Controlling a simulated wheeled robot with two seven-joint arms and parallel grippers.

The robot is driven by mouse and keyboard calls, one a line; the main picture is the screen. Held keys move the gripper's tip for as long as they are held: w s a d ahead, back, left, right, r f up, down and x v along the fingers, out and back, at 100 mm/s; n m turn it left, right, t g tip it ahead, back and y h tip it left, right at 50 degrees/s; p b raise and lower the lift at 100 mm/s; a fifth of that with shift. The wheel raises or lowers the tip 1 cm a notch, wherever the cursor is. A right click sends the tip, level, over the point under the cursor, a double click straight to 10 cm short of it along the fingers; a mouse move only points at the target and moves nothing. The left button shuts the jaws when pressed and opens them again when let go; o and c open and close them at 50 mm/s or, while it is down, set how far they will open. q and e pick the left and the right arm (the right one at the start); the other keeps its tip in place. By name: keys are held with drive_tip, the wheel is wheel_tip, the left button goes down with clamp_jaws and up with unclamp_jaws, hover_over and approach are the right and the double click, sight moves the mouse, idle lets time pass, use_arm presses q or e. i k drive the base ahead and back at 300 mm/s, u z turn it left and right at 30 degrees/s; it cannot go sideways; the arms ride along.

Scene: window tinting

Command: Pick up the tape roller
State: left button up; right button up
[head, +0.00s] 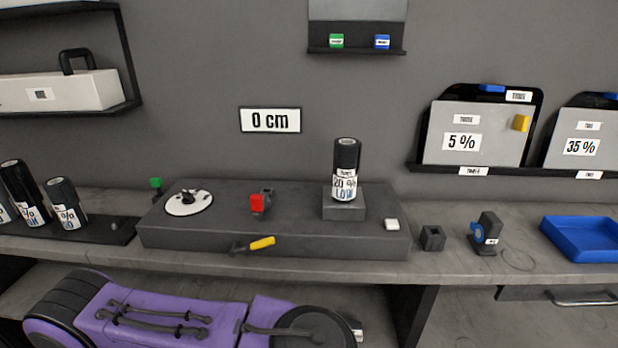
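A small black holder (488,233) with a blue round part (478,234), which looks like a tape roller or tape dispenser, stands on the worktop right of centre. It is upright, with a small white label near its base. A small dark open-topped block (432,238) is to its left, apart from it. Neither of my gripper fingertips shows in the head view, so how they stand cannot be seen.
A blue tray (583,238) is right of the holder. Left of it, a raised dark platform (290,235) carries a black film roll (346,170), a red-ended tool (258,203) and a white disc (189,202). A shelf with a 5 % panel (480,130) hangs behind.

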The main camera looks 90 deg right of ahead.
sight(488, 230)
drive_tip(key=k, duration=2.2)
drive_tip(key=z, duration=0.4)
